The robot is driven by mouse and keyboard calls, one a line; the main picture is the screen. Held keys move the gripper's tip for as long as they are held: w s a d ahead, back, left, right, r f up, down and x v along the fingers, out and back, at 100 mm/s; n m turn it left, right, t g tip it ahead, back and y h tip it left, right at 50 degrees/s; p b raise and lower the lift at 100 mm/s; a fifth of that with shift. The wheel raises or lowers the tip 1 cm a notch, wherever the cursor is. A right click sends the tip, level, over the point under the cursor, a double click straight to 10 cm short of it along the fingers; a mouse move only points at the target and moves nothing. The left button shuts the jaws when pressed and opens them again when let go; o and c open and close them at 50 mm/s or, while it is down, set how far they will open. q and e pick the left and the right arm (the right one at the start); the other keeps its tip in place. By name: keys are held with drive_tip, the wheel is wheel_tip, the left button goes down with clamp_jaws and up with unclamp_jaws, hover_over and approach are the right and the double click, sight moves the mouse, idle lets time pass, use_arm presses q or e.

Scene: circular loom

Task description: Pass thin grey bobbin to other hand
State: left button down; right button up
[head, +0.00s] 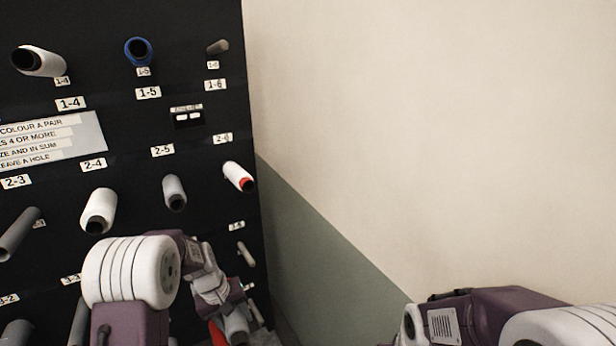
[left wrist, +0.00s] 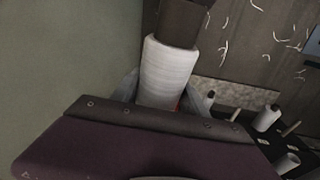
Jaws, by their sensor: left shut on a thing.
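My left gripper (head: 236,322) is low in the head view, in front of the lower right part of the black rack. It is shut on a pale bobbin, which shows best in the left wrist view (left wrist: 167,72) between the fingers. That bobbin looks white to light grey with a dark end, and a bit of red shows near its base. I cannot tell whether it is the thin grey one. Thin grey bobbins also sit on the rack, one at the left (head: 20,233) and one at the lower right (head: 246,254). My right gripper is out of view.
The black rack (head: 205,130) carries several bobbins on pegs, among them a blue one (head: 138,51) and a white one with a red end (head: 239,176). A cream and green wall (head: 430,130) stands to its right. The left wrist view shows scattered thread ends (left wrist: 225,50).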

sight(237, 332)
use_arm(q)
drive_tip(key=s+m+g, duration=0.1)
drive_tip(key=s+m, duration=0.4)
drive_tip(key=s, duration=0.3)
drive_tip(key=shift+s+d+r, duration=0.15)
drive_tip(key=shift+d+r, duration=0.15)
drive_tip(key=shift+r, duration=0.1)
